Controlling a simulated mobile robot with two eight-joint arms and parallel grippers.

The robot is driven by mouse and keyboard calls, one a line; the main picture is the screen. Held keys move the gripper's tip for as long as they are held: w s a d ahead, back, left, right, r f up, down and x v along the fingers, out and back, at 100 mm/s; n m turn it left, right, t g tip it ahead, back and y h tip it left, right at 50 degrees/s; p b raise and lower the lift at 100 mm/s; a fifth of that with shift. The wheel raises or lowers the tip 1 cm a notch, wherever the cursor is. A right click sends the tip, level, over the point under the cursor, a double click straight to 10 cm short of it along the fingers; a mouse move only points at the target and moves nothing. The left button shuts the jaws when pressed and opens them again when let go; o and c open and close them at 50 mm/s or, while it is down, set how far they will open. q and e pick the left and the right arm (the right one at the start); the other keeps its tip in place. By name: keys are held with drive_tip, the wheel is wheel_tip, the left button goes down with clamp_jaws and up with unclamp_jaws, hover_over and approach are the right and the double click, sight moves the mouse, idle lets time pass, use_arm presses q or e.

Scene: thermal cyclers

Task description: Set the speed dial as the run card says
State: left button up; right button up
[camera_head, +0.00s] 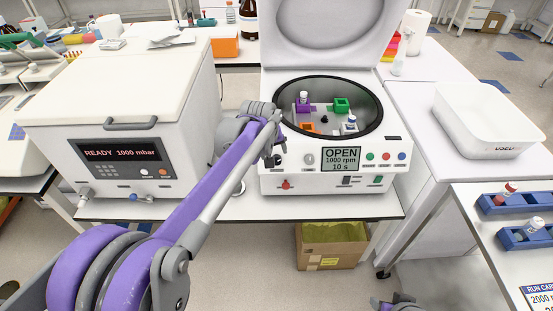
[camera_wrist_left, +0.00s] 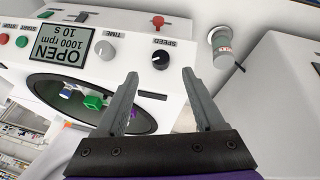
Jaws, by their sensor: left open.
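The centrifuge (camera_head: 330,180) stands with its lid raised. Its display (camera_head: 341,159) reads OPEN, 1000 rpm, 10 s. The run card (camera_head: 539,297) lies at the bottom right, cut off by the frame; 2000 is readable. A grey gripper part, likely my right one (camera_head: 398,303), shows at the bottom edge.
A vacuum oven (camera_head: 125,120) reading READY 1000 mbar stands at left. A white bin (camera_head: 488,120) and blue tube racks (camera_head: 515,201) are at right. A cardboard box (camera_head: 331,247) is under the bench.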

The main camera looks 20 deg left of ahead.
sight(277, 161)
use_arm(q)
drive_tip(key=x, duration=0.8)
drive_tip(key=shift+w+f, duration=0.1)
drive_tip(key=shift+f, duration=0.1)
clamp_jaws()
